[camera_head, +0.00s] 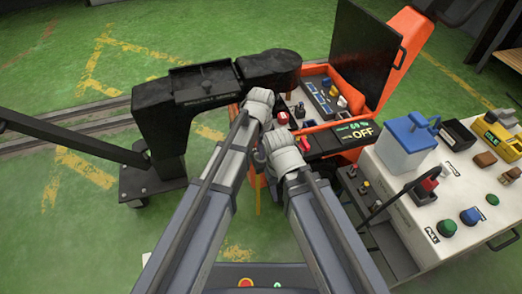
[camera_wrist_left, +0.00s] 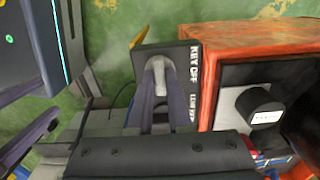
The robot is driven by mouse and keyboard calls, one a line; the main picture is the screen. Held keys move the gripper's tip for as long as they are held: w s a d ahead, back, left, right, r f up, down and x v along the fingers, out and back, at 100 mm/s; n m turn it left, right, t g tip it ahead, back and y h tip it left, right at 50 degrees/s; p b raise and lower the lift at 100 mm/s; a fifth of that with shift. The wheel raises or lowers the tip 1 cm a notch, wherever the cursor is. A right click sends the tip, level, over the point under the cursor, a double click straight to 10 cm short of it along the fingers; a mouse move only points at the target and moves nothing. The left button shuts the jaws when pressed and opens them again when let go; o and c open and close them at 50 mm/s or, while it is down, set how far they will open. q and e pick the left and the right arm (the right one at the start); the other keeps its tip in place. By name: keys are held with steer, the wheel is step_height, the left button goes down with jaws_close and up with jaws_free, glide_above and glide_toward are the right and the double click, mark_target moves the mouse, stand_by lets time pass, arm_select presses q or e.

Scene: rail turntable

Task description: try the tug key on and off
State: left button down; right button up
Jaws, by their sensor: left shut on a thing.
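The orange tug (camera_head: 395,85) stands ahead with its black lid raised and a control panel full of switches; a display on its edge reads OFF. In the left wrist view my left gripper (camera_wrist_left: 158,65) is shut on a small grey piece, likely the key, against a dark plate (camera_wrist_left: 193,58) lettered KEY OFF. The fingers hide most of the piece, so its turn and seating cannot be told. In the head view the left arm's pale wrist (camera_head: 258,104) reaches the panel's left side. My right arm's pale wrist (camera_head: 283,150) is close beside it; its fingertips are not clear.
A black arm-like stand (camera_head: 190,95) rises close on the left. A white table (camera_head: 420,205) on the right carries a blue-lidded container (camera_head: 408,140), a yellow device (camera_head: 497,135) and green and blue buttons. Green floor with yellow markings is clear at far left.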

arm_select(q)
steer(key=c, duration=0.8)
jaws_free()
steer(key=shift+c, duration=0.2)
step_height(320, 180, up, 8)
steer(key=p, duration=0.8)
steer(key=shift+f, duration=0.1)
